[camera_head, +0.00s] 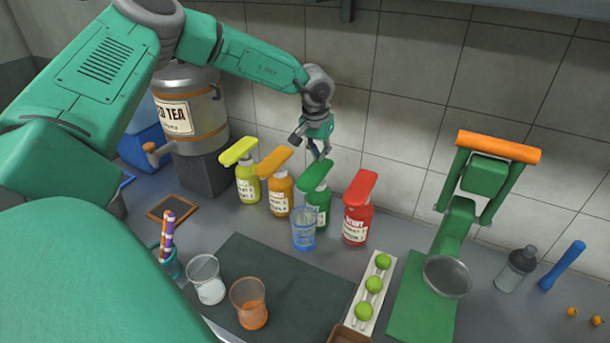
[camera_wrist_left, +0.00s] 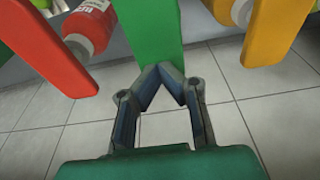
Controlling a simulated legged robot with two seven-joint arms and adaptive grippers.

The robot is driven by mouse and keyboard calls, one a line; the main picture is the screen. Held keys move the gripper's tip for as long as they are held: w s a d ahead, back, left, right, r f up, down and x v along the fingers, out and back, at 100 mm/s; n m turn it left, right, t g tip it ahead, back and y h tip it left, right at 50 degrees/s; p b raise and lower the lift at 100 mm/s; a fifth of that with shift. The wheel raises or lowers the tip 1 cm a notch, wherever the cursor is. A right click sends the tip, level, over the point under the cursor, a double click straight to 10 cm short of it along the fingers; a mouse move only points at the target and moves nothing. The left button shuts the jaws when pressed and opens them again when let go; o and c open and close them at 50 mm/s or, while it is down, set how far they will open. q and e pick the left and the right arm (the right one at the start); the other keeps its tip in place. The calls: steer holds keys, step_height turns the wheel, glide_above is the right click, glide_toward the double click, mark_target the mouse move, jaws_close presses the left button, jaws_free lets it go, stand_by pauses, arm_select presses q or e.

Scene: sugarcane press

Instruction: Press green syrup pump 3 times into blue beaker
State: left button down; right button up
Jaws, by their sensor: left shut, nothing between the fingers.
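The green syrup pump bottle (camera_head: 317,207) stands between the orange and red syrup bottles, its flat green pump head (camera_head: 316,174) on top. The blue beaker (camera_head: 304,230), clear and blue-tinted, stands just in front of it, under the front of the pump head. My left gripper (camera_head: 319,153) is above the back of the green pump head. In the left wrist view, the gripper's fingertips (camera_wrist_left: 163,68) meet, shut and empty, at the end of the green pump head (camera_wrist_left: 153,32). I cannot tell whether they touch it. My right gripper is not in view.
Yellow (camera_head: 247,183), orange (camera_head: 280,193) and red (camera_head: 356,222) syrup bottles stand close on both sides. A tea dispenser (camera_head: 190,110) is at the left. Two cups, limes on a tray (camera_head: 362,309) and a green press (camera_head: 459,225) are nearer. A tiled wall is behind.

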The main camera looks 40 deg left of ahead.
mark_target(318, 168)
arm_select(q)
steer(key=shift+f, duration=0.15)
stand_by(0.3)
steer(key=shift+f+b, duration=1)
steer(key=shift+f, duration=1.55)
steer(key=shift+s+r, duration=0.1)
steer(key=shift+r+p, duration=2)
steer(key=shift+r, duration=0.65)
steer(key=shift+f, duration=0.1)
